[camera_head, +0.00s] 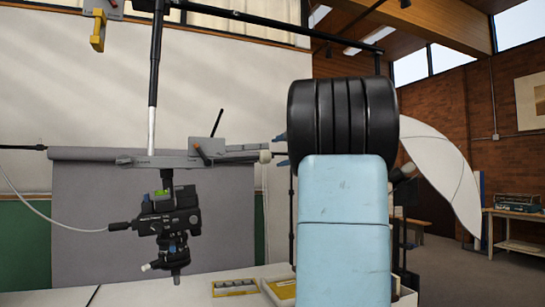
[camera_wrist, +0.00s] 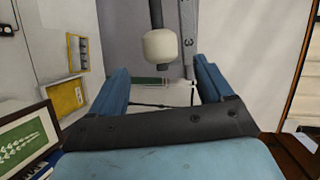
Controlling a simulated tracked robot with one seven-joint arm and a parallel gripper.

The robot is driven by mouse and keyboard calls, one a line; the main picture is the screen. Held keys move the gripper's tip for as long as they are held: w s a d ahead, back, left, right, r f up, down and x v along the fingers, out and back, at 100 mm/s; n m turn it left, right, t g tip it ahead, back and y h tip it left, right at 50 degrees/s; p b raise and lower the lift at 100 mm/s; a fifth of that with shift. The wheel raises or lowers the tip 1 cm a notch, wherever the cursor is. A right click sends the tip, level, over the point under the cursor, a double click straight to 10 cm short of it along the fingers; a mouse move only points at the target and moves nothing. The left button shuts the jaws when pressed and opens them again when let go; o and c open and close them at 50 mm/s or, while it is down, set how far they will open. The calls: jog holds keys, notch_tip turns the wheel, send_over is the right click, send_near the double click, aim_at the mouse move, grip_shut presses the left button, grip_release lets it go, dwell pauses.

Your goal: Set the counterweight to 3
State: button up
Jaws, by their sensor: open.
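A cream knob-like piece, which looks like the counterweight (camera_wrist: 160,47), sits on a dark rod in the wrist view. It also shows in the head view (camera_head: 265,156) at the right end of the grey crossbar (camera_head: 165,159). A grey strip (camera_wrist: 188,18) beside it carries a mark like a "3". My gripper (camera_wrist: 160,66) is open, with one blue finger on either side of the cream piece's lower end. No contact is visible. In the head view, my blue fingertips (camera_head: 281,150) show just right of the cream piece, and my arm hides the rest of the gripper.
Yellow-edged trays (camera_head: 234,287) lie on the table below. A white umbrella (camera_head: 438,175) stands at right.

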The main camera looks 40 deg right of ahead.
jog(key=a+v, duration=0.1)
jog(key=v, duration=0.6)
jog(key=shift+d, duration=0.45)
jog(key=shift+f, duration=0.1)
jog(key=s+a+f+n+g, duration=0.2)
jog(key=a+f, duration=0.3)
jog(key=a, duration=0.3)
jog(key=s+a+f+n+g+y, duration=0.1)
jog(key=s+a+f+n+g, duration=0.1)
jog(key=a+f, duration=0.45)
jog(key=s+a+f+n+g, duration=0.2)
jog(key=a+f, duration=0.2)
jog(key=a, duration=0.6)
jog(key=s+a+f+n+g+h, duration=0.1)
jog(key=s+a+f+n, duration=0.3)
jog(key=s+f, duration=0.4)
jog(key=s+a+f+n+g+h, duration=0.2)
jog(key=s+a+f+n, duration=0.3)
jog(key=s+f, duration=0.4)
notch_tip(320, 180, down, 2)
jog(key=shift+s+a+f+g, duration=0.1)
jog(key=shift+s+a+g, duration=0.25)
jog(key=shift+a, duration=0.35)
jog(key=shift+w, duration=0.1)
jog(key=shift+c, duration=0.3)
